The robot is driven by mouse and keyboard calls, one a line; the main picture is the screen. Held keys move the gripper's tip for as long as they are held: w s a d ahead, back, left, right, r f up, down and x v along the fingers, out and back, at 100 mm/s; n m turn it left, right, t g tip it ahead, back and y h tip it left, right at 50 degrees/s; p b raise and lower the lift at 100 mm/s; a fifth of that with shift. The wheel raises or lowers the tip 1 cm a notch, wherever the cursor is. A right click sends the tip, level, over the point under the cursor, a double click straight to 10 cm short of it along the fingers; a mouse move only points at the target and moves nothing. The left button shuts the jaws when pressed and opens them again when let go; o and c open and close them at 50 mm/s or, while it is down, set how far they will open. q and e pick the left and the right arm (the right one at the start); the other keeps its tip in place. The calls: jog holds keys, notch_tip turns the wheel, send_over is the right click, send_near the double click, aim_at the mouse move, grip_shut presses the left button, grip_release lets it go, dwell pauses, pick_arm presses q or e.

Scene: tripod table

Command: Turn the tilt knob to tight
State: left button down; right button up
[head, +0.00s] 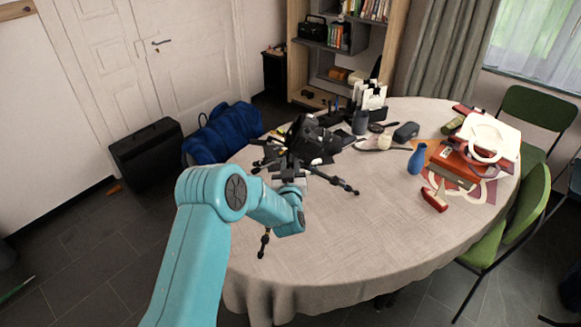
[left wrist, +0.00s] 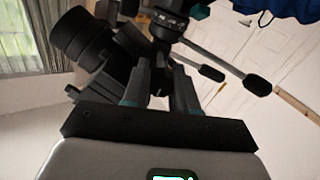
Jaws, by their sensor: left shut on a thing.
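A small black tripod (head: 335,181) with spread legs stands on the table (head: 390,215), with a black camera (head: 312,138) on its head. My left gripper (head: 290,170) is at the tripod head, below the camera. In the left wrist view its two fingers (left wrist: 161,72) are shut on a small dark part of the head, which I take as the tilt knob. The knob is mostly hidden between the fingers. My right gripper is not in view.
A blue vase (head: 417,159), a red object (head: 434,200) and a pile of books (head: 470,160) are on the table's right. The cloth in front is clear. Green chairs (head: 515,215) stand at the right.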

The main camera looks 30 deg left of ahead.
pick_arm(q)
jog(key=m+b, duration=0.2)
jog(key=b, duration=0.1)
jog(key=m+b, duration=0.1)
jog(key=m, duration=0.1)
jog(key=shift+f+b, duration=0.25)
jog(key=shift+b, duration=0.1)
jog(key=m+b, duration=0.3)
jog(key=m, duration=0.1)
jog(key=shift+r, duration=0.15)
jog(key=m+b, duration=0.1)
jog(key=m, duration=0.4)
jog(key=shift+d, duration=0.1)
jog(key=m, duration=0.4)
jog(key=shift+w+m, duration=0.1)
jog(key=shift+m, duration=0.3)
jog(key=c, duration=1.2)
grip_release()
jog(key=shift+o, duration=0.2)
